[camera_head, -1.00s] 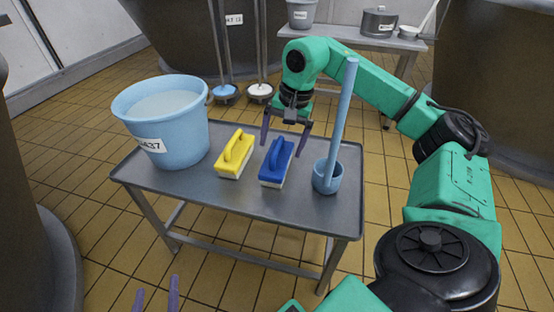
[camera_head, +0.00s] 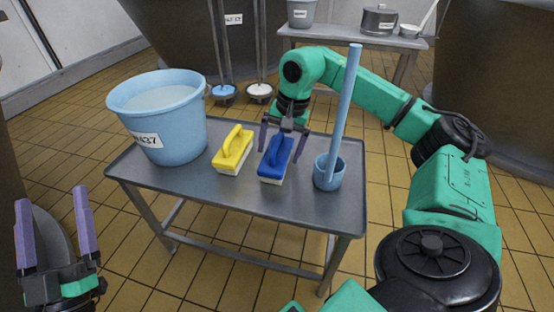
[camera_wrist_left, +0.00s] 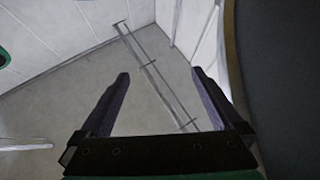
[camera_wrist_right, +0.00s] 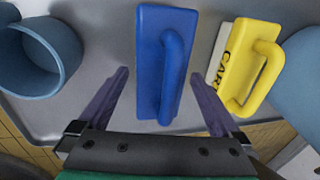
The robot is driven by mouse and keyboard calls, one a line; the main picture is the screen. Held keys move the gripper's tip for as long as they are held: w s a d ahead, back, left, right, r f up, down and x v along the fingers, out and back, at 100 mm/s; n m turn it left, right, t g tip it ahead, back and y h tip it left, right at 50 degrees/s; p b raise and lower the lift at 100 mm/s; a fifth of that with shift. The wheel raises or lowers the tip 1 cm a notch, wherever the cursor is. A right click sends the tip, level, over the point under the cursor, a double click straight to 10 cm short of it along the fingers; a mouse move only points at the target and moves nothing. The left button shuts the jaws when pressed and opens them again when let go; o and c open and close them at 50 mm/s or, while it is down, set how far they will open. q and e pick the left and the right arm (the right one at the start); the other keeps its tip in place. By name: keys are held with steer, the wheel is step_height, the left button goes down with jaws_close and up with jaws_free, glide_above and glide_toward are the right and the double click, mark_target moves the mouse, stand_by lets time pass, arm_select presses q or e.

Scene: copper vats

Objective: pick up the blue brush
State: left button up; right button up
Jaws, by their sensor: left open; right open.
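The blue brush (camera_head: 275,160), a block with a loop handle and pale bristles, lies on the steel table between the yellow brush and the small blue pot. My right gripper (camera_head: 279,152) is open, reaching down from behind the brush with a finger at either side of it. In the right wrist view the blue brush (camera_wrist_right: 165,60) lies between the open fingers, its near end reaching in between them; I cannot tell whether they touch it. My left gripper (camera_head: 52,222) is open and empty at the lower left, away from the table; its fingers also show in the left wrist view (camera_wrist_left: 160,95).
The steel table (camera_head: 230,200) also bears a yellow brush (camera_head: 233,150) close to the left, a large blue bucket (camera_head: 160,125) further left, and a blue pot (camera_head: 330,174) with a tall upright handle at right. The table's front strip is clear.

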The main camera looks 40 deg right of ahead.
steer(key=shift+f, duration=0.5)
arm_select(q)
steer(key=shift+m+t+h, duration=0.3)
steer(key=shift+t+h, duration=0.3)
steer(key=shift+t, duration=0.2)
steer(key=r, duration=0.1)
steer(key=s+r, duration=0.1)
steer(key=r, duration=0.1)
steer(key=a+r, duration=0.1)
steer(key=r, duration=0.1)
steer(key=shift+s+r, duration=0.2)
arm_select(e)
steer(key=c, duration=1.4)
arm_select(q)
steer(key=shift+w+d, duration=0.1)
arm_select(e)
steer(key=shift+w+r, duration=0.1)
